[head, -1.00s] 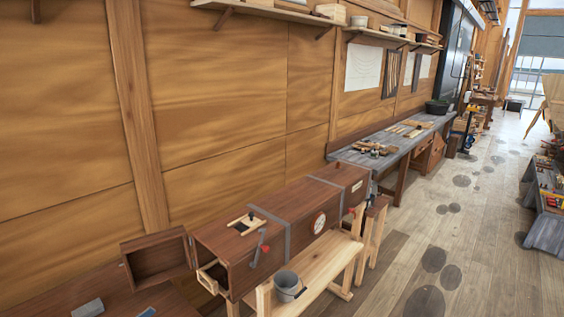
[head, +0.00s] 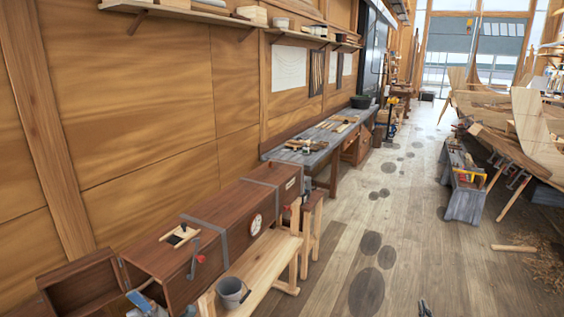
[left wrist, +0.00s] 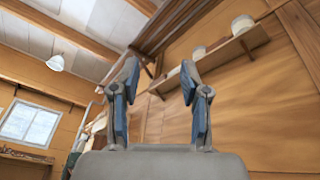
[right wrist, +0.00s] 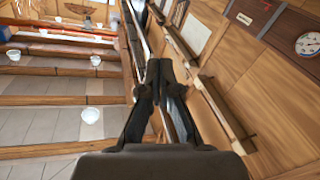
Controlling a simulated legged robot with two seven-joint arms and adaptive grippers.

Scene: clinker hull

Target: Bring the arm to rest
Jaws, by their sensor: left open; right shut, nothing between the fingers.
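My left gripper (head: 164,306) shows at the bottom left of the head view, in front of the wooden chest. In the left wrist view (left wrist: 160,80) its two blue-padded fingers stand apart with nothing between them. My right gripper (head: 424,307) shows only as a small dark tip at the bottom edge of the head view, over the floor. In the right wrist view (right wrist: 159,66) its dark fingers meet at the tips and hold nothing. Most of both arms is out of the head view.
A long wooden chest (head: 225,228) with an open end door (head: 82,287) stands by the wall. A grey bucket (head: 231,293) sits on the pale bench (head: 262,262) beside it. A workbench (head: 316,158) is beyond. The plank floor (head: 400,225) is largely clear; a grey tool stand (head: 463,205) is right.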

